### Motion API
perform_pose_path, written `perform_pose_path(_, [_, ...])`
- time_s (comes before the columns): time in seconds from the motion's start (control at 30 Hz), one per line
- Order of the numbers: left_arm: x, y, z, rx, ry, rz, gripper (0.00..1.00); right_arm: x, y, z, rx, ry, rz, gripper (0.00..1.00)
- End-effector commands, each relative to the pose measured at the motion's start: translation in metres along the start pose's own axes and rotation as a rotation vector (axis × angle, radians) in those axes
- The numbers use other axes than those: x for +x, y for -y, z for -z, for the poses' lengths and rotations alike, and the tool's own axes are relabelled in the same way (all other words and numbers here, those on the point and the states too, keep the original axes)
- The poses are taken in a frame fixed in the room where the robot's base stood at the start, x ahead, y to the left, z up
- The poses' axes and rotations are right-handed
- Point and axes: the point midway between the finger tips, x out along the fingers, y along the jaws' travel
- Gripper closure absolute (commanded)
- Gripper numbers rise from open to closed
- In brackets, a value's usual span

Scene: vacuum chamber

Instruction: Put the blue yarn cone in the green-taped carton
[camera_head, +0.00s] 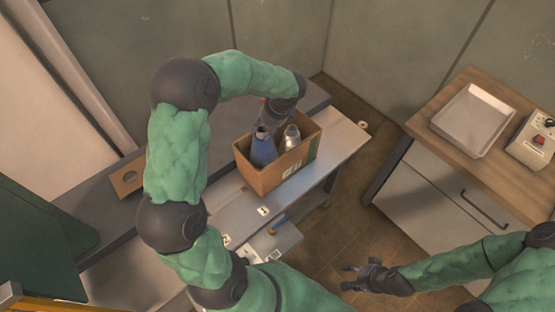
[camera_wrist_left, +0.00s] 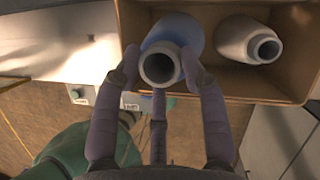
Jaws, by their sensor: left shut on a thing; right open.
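The blue yarn cone (camera_head: 263,150) is inside the open carton (camera_head: 268,182), at its left side, narrow end up. My left gripper (camera_head: 268,118) is shut on the cone's top. In the left wrist view its fingers (camera_wrist_left: 160,68) surround the pale tip of the blue cone (camera_wrist_left: 176,30). The carton walls hide the cone's base, so I cannot tell whether it touches the bottom. My right gripper (camera_head: 366,274) is open and empty, low at the right, away from the carton.
A pale cone (camera_head: 291,138) stands in the carton to the right of the blue one; it also shows in the left wrist view (camera_wrist_left: 247,40). The carton sits on a grey bench (camera_head: 337,143). A metal tray (camera_head: 473,120) and a device (camera_head: 537,140) are on the wooden-topped cabinet at right.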

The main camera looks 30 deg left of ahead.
Motion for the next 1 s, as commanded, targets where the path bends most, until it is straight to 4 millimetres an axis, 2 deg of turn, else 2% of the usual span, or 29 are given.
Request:
perform_pose_path(0.07, [0.001, 0.0, 0.0, -0.003, -0.001, -0.006, 1.0, -0.006, 0.002, 0.0, 0.0, 0.0, 0.0, 0.5])
perform_pose_path(0.33, [0.038, 0.0, 0.016, -0.002, -0.002, -0.009, 1.0, 0.004, -0.002, 0.0, 0.0, 0.001, 0.0, 0.5])
perform_pose_path(0.57, [0.055, 0.002, 0.023, -0.003, -0.002, -0.006, 1.0, 0.007, -0.003, 0.0, 0.0, 0.001, 0.0, 0.5])
perform_pose_path(0.8, [0.088, 0.002, 0.036, -0.003, -0.002, -0.007, 1.0, 0.015, -0.005, 0.0, 0.0, 0.001, 0.0, 0.5])
perform_pose_path(1.0, [0.093, 0.003, 0.038, -0.004, -0.002, -0.005, 1.0, 0.015, -0.005, 0.0, 0.0, 0.001, 0.0, 0.5])
